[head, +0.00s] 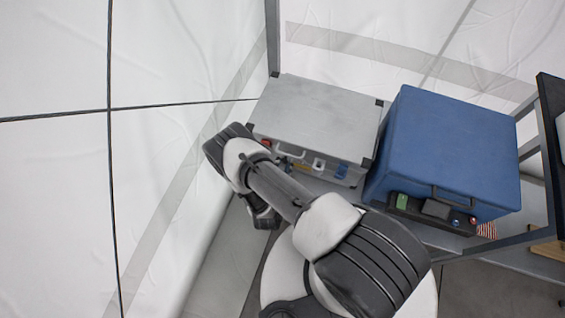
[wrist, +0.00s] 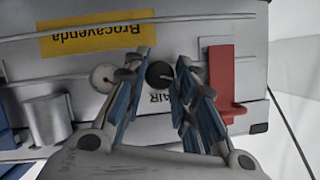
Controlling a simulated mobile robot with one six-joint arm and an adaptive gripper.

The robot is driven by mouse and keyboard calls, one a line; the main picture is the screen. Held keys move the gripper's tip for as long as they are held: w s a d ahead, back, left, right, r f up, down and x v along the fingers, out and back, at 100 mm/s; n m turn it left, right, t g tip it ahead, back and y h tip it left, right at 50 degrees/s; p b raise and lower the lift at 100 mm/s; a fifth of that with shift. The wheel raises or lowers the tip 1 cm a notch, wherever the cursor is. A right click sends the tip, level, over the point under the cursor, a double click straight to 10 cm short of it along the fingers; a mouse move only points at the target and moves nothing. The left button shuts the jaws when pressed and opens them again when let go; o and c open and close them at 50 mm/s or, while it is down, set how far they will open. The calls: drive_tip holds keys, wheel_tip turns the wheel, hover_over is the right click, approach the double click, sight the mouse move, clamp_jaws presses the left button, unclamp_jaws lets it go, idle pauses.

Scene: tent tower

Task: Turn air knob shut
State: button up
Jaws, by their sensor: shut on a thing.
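The air knob (wrist: 160,74) is a round black knob on the grey metal case's front panel. A white label reading AIR, upside down in the wrist view, lies beside it. My gripper (wrist: 163,66) has its two blue-padded fingers on either side of the knob, shut on it. The fingers partly cover the label. The grey case (head: 318,108) also shows in the head view, left of a blue box; there my arm hides part of its front, and I cannot make out the knob.
In the wrist view, a pale round knob (wrist: 103,78) sits just left of my fingers and a red handle (wrist: 222,80) just right. A yellow label (wrist: 97,34) is above. The blue box (head: 440,145) stands right of the case; white tent wall (head: 60,200) is left.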

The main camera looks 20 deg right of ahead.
drive_tip(key=shift+s+d+f+m+t+y+b, duration=0.1)
drive_tip(key=shift+m+t+y+b, duration=0.6)
drive_tip(key=shift+m, duration=1.1)
drive_tip(key=shift+d+f+m+t+y+b, duration=0.15)
drive_tip(key=shift+m+t+b, duration=0.1)
drive_tip(key=shift+m+t, duration=1.2)
drive_tip(key=shift+s+a+f+m+t+y+b, duration=0.1)
drive_tip(key=shift+m+t+y+b, duration=0.4)
drive_tip(key=shift+m, duration=1.65)
drive_tip(key=o, duration=1.1)
drive_tip(key=shift+c, duration=0.2)
drive_tip(key=shift+r, duration=0.1)
